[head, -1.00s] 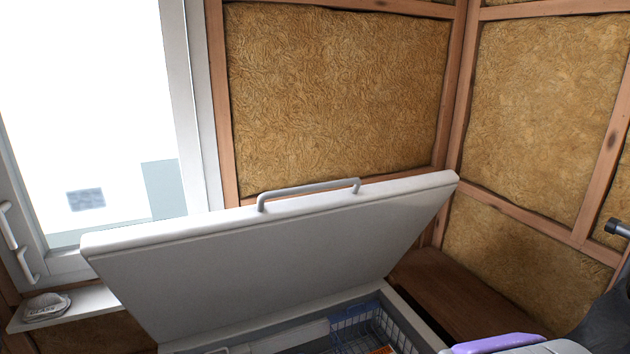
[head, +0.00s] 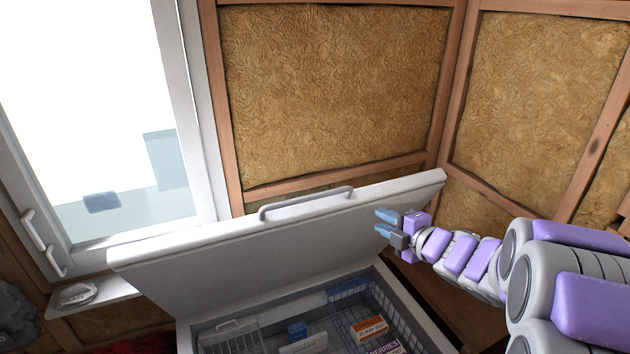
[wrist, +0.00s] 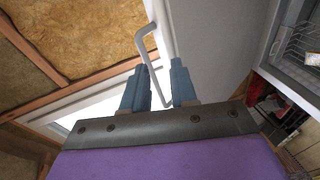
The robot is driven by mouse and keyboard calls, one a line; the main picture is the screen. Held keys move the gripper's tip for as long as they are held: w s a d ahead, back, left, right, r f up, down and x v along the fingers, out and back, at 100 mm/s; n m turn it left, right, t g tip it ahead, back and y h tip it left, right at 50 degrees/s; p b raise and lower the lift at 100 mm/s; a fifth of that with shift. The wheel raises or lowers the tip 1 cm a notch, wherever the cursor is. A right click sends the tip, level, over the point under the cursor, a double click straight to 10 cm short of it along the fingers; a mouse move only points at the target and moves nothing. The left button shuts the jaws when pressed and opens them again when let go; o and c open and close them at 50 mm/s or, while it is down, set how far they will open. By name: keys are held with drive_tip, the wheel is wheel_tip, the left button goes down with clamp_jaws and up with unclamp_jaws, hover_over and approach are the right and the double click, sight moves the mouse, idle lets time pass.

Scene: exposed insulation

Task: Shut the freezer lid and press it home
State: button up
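The white freezer lid (head: 210,265) stands raised and tilted back over the open chest freezer (head: 415,315) in the head view. A grey bar handle (head: 305,203) runs along the lid's top edge. My gripper (head: 384,224) is at the right part of the lid, in front of its inner face in the picture. Its two blue fingers are apart with nothing between them in the head view. In the wrist view the fingers (wrist: 160,88) are spread and the handle (wrist: 150,70) shows between and beyond them. I cannot tell whether anything touches the lid.
Inside the freezer are wire baskets (head: 347,310), a blue-topped tub (head: 297,331) and boxed food (head: 370,328). A window (head: 100,130) is at the left, with a small sill shelf (head: 115,291) beside the lid. Insulated, wood-framed walls (head: 330,90) stand close behind.

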sight(315, 199)
drive_tip(key=s+a+r+n+g+y+p, duration=0.2)
drive_tip(key=a+r+n+y, duration=0.15)
drive_tip(key=a, duration=0.25)
drive_tip(key=shift+t+y, duration=0.3)
drive_tip(key=shift+y, duration=0.05)
drive_tip(key=p+x, duration=0.1)
drive_tip(key=x, duration=0.4)
drive_tip(key=p+x, duration=0.1)
drive_tip(key=x, duration=0.4)
drive_tip(key=f+p+x, duration=0.1)
drive_tip(key=x, duration=0.5)
drive_tip(key=shift+w+d+f, duration=0.1)
drive_tip(key=shift+w+d, duration=0.15)
drive_tip(key=shift+d, duration=0.1)
drive_tip(key=shift+c, duration=0.3)
clamp_jaws()
drive_tip(key=shift+f, duration=0.1)
